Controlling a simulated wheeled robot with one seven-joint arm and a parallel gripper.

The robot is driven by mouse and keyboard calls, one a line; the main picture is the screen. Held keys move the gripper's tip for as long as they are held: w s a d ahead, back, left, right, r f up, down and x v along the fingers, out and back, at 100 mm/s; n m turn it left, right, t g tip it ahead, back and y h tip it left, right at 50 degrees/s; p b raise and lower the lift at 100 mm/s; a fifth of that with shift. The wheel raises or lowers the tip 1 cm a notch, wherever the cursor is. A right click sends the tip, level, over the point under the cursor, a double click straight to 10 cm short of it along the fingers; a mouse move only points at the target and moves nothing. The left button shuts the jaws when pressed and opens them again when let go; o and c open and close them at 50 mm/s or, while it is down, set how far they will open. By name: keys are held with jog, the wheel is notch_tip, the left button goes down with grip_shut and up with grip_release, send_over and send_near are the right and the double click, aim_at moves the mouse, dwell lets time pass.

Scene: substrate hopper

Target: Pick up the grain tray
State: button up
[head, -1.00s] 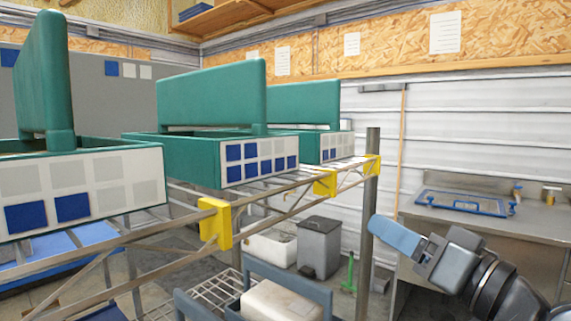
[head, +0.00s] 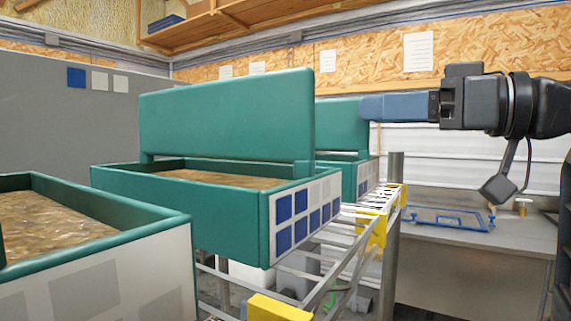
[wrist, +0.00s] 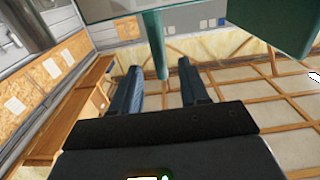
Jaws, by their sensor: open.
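Several teal trays stand in a row on a metal rack. The near tray (head: 120,216) and the middle tray (head: 180,218) hold brown grain. The middle one has a tall back panel (head: 225,118) and a label of blue and pale squares. The far tray (head: 363,178) is partly hidden behind it. My gripper (head: 366,106) is raised and points left, its fingers overlapping the right edge of the far tray's panel. In the wrist view my gripper (wrist: 160,66) is open, with a teal upright part (wrist: 156,42) showing between the fingertips. I cannot tell its distance.
Yellow clips (head: 372,230) sit along the rack's front rail. A steel counter (head: 440,258) with a blue-framed item (head: 450,217) stands behind at the right. A wooden shelf (head: 215,22) runs overhead. The space right of the rack looks open.

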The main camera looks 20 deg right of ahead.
aim_at(335, 111)
jog(key=x, duration=0.7)
grip_shut()
dwell(0.4)
dwell(1.0)
